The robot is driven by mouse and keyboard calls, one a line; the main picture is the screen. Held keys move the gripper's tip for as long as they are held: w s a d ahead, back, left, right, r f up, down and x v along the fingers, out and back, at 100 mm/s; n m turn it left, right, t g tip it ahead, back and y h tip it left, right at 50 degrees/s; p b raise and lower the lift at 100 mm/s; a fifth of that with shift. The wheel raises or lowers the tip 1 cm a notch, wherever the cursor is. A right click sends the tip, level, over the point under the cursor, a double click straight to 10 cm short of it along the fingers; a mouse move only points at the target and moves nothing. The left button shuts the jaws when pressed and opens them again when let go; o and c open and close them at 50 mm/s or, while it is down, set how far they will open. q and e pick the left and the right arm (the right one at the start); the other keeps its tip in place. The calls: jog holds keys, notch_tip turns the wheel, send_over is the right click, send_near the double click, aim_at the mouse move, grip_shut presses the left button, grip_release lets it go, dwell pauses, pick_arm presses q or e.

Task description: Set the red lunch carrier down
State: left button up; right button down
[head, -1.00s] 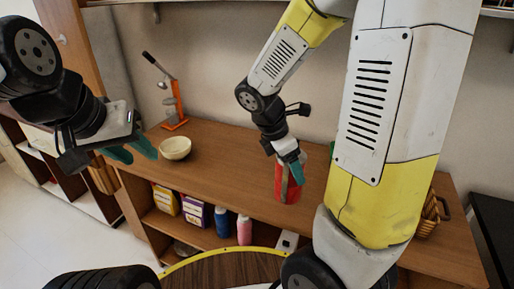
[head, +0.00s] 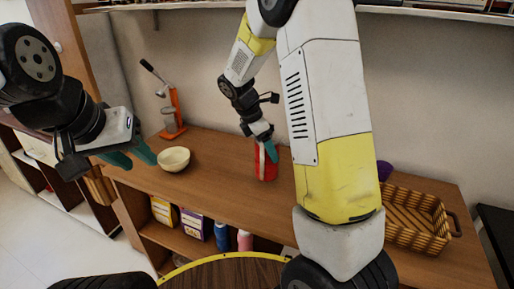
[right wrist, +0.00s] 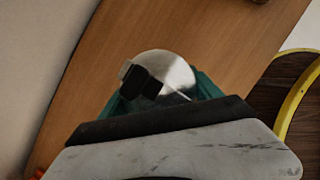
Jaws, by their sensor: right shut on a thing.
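The red lunch carrier (head: 266,170) is upright over the wooden counter (head: 218,170), right of the cream bowl. Its base is at or just above the counter top; I cannot tell whether it touches. My right gripper (head: 266,150) is shut on its upper part, with teal fingers at its sides. In the right wrist view, the carrier's shiny round top (right wrist: 178,68) shows between the teal fingers, and its lower body is hidden. My left gripper (head: 136,160) is open and empty at the left, its two teal fingers apart.
The cream bowl (head: 174,159) and an orange juicer (head: 172,112) stand left of the carrier. A wicker basket (head: 415,222) and a purple thing (head: 384,170) are at the right. The counter around the carrier is clear. Boxes and bottles fill the shelf below.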

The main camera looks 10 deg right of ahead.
jog(key=shift+w+a, duration=0.1)
jog(key=shift+w, duration=0.45)
jog(key=shift+f, duration=1.75)
jog(key=shift+f, duration=0.1)
jog(key=shift+c, duration=0.6)
grip_release()
